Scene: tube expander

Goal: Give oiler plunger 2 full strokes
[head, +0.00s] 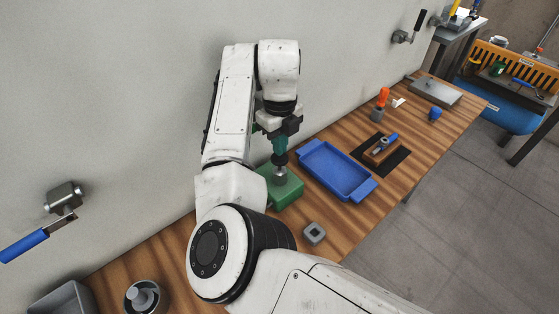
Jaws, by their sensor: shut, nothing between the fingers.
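The oiler appears to be the green block (285,192) on the wooden bench, with a silver plunger knob (280,172) on its top. My gripper (280,160) points down right over the knob, with its fingers shut and nothing held between them. The fingertips meet or nearly meet the top of the knob; I cannot tell whether they touch. My arm hides the left part of the green block and some of the bench around it.
A blue tray (337,171) lies just right of the oiler, and a small grey square ring (314,233) lies in front. Beyond the tray are a black mat (398,158) with a wooden block and an orange-handled tool (382,97). The wall (150,110) stands close behind.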

